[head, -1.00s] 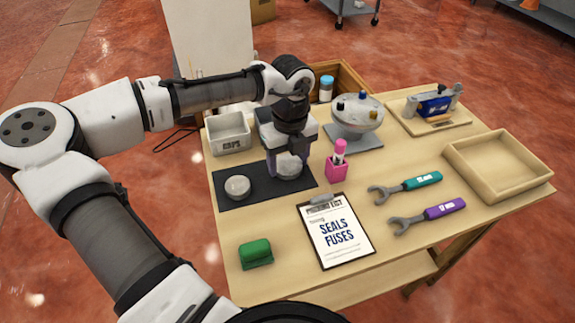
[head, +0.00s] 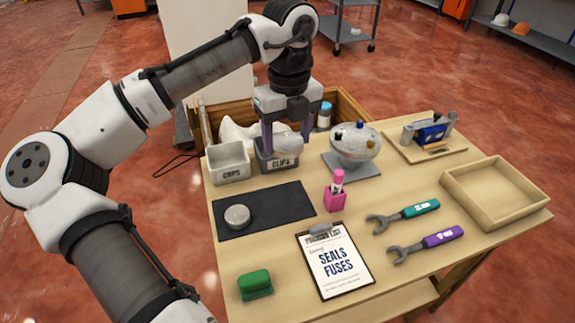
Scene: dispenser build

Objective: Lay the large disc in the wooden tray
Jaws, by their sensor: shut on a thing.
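My gripper (head: 287,146) is shut on the large disc (head: 288,143), a pale round piece held between its two fingers. The gripper points down and holds the disc raised, in line with the clips bin in the head view; the fingers partly hide the disc's sides. The wooden tray (head: 463,198) is a shallow, light, square-sided tray at the right of the table. Its inside is empty. The gripper is well to the left of it.
A smaller grey disc (head: 237,216) lies on the dark mat (head: 283,204). Grey bins (head: 229,163) stand behind.

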